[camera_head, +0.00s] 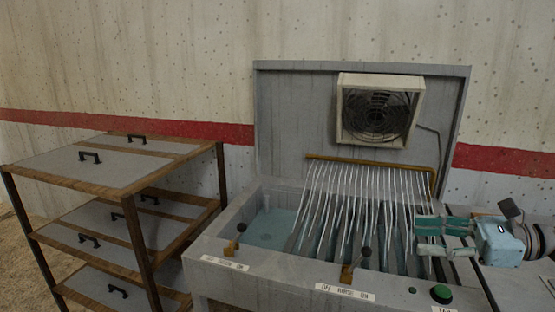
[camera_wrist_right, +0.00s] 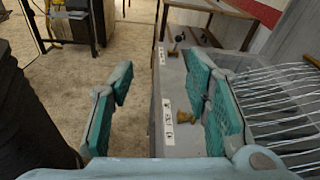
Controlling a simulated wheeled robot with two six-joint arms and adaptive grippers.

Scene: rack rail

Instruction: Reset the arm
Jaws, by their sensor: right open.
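My right gripper (camera_head: 447,236) comes in from the right in the head view, over the right end of the grey rinse tank (camera_head: 225,225). Its teal fingers are apart with nothing between them, and they also show in the wrist view (camera_wrist_right: 165,105). Beyond the fingers in the wrist view are the tank's front edge and the floor. My left gripper is not in view.
A row of water jets (camera_head: 360,205) falls from a brass pipe into the tank. A fan (camera_head: 378,113) sits on the back panel. Brass lever valves (camera_head: 356,266) and a green button (camera_head: 441,293) line the front ledge. A shelf rack (camera_head: 110,165) stands at left.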

